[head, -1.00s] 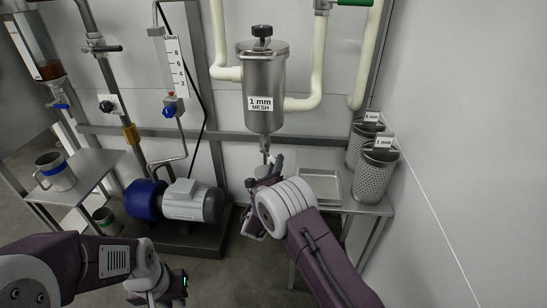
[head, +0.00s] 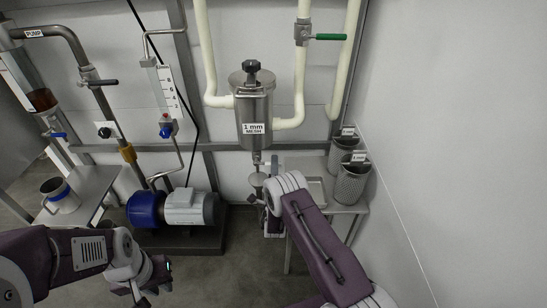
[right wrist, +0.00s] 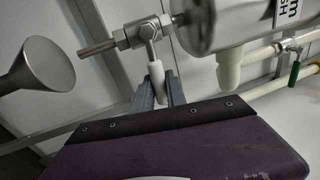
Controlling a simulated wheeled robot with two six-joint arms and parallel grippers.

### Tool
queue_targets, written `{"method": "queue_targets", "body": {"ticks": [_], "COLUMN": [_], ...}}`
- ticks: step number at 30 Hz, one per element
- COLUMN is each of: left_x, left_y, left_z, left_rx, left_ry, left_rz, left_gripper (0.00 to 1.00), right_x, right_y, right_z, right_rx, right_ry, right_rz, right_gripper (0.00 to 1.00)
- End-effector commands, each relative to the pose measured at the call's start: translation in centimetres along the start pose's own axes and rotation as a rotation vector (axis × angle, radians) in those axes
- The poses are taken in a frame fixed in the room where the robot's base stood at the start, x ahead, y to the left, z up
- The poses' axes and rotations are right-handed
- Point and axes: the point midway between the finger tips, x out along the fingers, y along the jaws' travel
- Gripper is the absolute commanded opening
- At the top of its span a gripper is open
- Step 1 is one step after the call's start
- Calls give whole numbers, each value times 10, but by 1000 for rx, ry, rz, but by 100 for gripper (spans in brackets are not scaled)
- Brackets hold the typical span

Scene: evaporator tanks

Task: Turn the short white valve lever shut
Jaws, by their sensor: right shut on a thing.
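The short white valve lever (right wrist: 156,80) hangs from a small metal valve (right wrist: 143,32) under the strainer, in the right wrist view. My right gripper (right wrist: 159,92) has its two grey fingers on either side of the lever and is shut on it. In the head view the small valve shows below the strainer (head: 252,105) marked "1 mm MESH", and my right arm mostly hides the right gripper (head: 266,178) and the lever. My left gripper (head: 150,285) is low at the left, away from the valve; its finger opening is unclear.
A metal funnel (right wrist: 45,68) stands beside the valve outlet in the right wrist view. A green-handled valve (head: 328,37) is on the cream pipe above. A side table with perforated baskets (head: 351,182) stands right. A pump (head: 172,208) sits on the floor at left.

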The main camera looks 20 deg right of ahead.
Motion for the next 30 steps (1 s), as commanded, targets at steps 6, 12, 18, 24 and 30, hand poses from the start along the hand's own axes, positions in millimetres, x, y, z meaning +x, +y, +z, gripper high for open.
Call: {"method": "queue_targets", "body": {"ticks": [6, 12, 18, 24, 30], "left_x": [-19, -21, -21, -21, -21], "left_y": [0, 0, 0, 0, 0], "left_z": [-2, -2, -2, -2, -2], "left_rx": [0, 0, 0, 0, 0], "left_ry": [0, 0, 0, 0, 0], "left_rz": [0, 0, 0, 0, 0], "left_gripper": [19, 19, 19, 19, 19], "right_x": [0, 0, 0, 0, 0], "right_y": [-7, -6, -6, -6, -5], "right_z": [6, 8, 8, 8, 8], "right_rx": [-55, -70, -71, -70, -70], "right_ry": [-16, -21, -21, -21, -21], "right_rz": [-3, -4, -5, -5, -3], "right_gripper": [0, 0, 0, 36, 39]}}
